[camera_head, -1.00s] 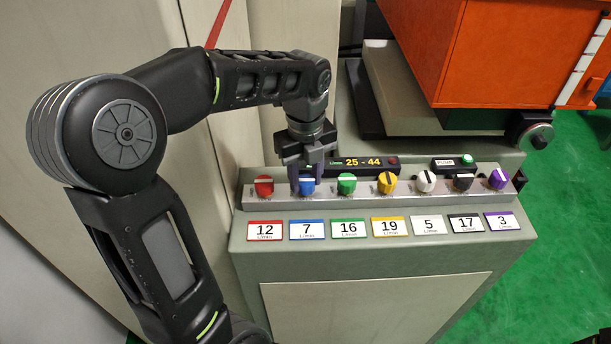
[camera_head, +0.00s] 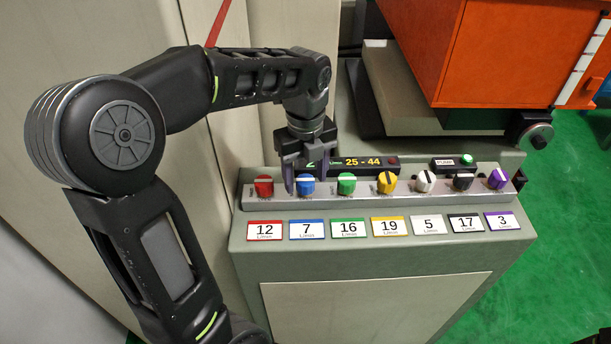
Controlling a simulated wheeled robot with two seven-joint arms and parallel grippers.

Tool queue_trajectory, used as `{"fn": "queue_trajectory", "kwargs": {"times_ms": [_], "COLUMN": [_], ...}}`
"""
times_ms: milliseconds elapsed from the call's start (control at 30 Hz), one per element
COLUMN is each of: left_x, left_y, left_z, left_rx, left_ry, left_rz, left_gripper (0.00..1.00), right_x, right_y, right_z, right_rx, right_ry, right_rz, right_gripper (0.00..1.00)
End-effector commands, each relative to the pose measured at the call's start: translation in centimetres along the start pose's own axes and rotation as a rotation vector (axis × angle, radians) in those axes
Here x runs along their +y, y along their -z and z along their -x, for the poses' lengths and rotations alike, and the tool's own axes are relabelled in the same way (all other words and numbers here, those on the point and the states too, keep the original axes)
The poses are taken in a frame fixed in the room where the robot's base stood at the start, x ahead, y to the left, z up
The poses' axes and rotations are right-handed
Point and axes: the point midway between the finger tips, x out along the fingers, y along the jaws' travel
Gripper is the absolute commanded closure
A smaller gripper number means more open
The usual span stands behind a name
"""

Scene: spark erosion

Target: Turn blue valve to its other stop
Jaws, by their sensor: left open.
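The bar lies roughly across the picture. A white label with a blue border (camera_head: 308,230), reading 7 L/min, sits below it. My left gripper (camera_head: 304,178) is open at the blue valve, pointing down. One finger shows between the red and blue valves; the other is near the valve's back right. I cannot tell whether either finger touches it. My right gripper is not in view.
The red valve (camera_head: 263,187) and green valve (camera_head: 346,184) flank the blue one closely. Yellow, white, black and purple valves continue to the right. Behind stand a display (camera_head: 360,162) reading 25 - 44 and a lit green button (camera_head: 466,159). An orange box (camera_head: 500,50) stands behind.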

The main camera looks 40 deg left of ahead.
Motion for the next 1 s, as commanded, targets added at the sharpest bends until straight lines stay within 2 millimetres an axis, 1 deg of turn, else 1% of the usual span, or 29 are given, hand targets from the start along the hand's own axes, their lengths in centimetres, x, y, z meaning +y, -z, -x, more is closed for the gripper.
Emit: {"fn": "queue_trajectory", "kwargs": {"times_ms": [167, 400, 500, 600, 1000], "left_x": [-0.1, -0.1, -0.1, 0.0, 0.0], "left_y": [0.0, 0.0, 0.0, 0.0, 0.0], "left_z": [2.3, 6.1, 7.0, 7.3, 7.3], "left_rx": [-0.003, -0.001, -0.001, 0.000, 0.000], "left_ry": [0.005, 0.004, 0.002, 0.001, 0.000], "left_rz": [-0.001, 0.000, -0.001, -0.001, -0.001], "left_gripper": [0.42, 0.42, 0.42, 0.42, 0.42], "right_x": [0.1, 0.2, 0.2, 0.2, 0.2], "right_y": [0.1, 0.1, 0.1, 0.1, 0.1], "right_z": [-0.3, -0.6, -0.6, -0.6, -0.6], "right_rx": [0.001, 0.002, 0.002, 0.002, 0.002], "right_ry": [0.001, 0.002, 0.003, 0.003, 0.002], "right_rz": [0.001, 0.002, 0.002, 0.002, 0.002], "right_gripper": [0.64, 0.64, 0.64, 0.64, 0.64]}}
